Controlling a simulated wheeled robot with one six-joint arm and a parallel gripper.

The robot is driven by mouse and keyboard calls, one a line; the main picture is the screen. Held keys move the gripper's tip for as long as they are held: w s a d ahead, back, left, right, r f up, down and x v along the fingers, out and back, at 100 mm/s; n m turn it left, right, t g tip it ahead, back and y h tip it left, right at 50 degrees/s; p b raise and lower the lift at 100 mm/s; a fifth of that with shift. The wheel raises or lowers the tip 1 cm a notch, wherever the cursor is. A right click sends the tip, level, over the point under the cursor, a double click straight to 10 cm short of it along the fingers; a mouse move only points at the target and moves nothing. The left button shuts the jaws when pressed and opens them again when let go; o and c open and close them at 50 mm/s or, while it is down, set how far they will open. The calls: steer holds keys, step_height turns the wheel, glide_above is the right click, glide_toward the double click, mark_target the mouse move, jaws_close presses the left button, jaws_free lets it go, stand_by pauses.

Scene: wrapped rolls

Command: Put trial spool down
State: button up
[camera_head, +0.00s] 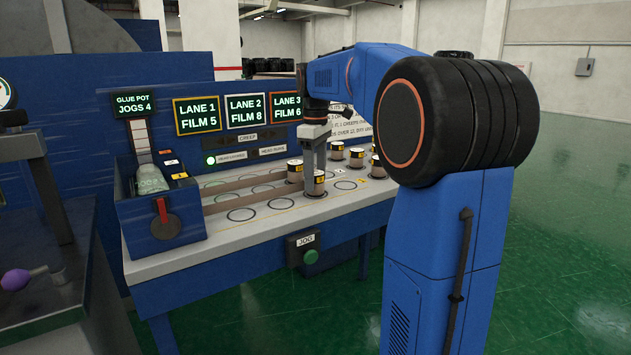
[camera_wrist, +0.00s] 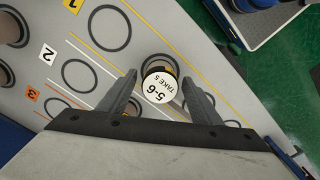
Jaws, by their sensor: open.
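A small spool (camera_wrist: 158,92) with a white top label reading "5-6 TAKE 5" shows between my two fingers in the wrist view. My gripper (camera_wrist: 159,79) is open, with one finger on each side of the spool and visible gaps beside it. In the head view the spool (camera_head: 316,186) appears to stand upright on the pale bench top (camera_head: 240,232), below my gripper (camera_head: 315,164). Printed black circles lie around it.
Another spool (camera_head: 295,170) stands close behind. Several more spools stand to the right. A glue pot box (camera_head: 158,215) is at the bench's left end, and a JOG button box (camera_head: 303,248) is on the front edge. Lane displays (camera_head: 245,107) read film 5, 8 and 6. Several front circles are empty.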

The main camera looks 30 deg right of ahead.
mark_target(316, 173)
step_height(316, 173, up, 11)
steer(key=s+a+f+m+t, duration=0.1)
steer(key=s+a+f+m, duration=0.1)
steer(key=s+a+f, duration=0.5)
steer(key=s+a+f+m+t, duration=0.15)
steer(key=s+a+f, duration=0.25)
steer(key=s, duration=0.5)
steer(key=s+a+f+m+t, duration=0.1)
steer(key=s+a+f+m, duration=0.1)
steer(key=s+f, duration=0.5)
steer(key=s+a+f+m+t, duration=0.1)
steer(key=s+a+f, duration=0.1)
steer(key=s+f, duration=0.5)
step_height(316, 173, down, 4)
steer(key=shift+s+a+r+m, duration=0.15)
steer(key=shift+a+m, duration=0.2)
steer(key=shift+a, duration=0.05)
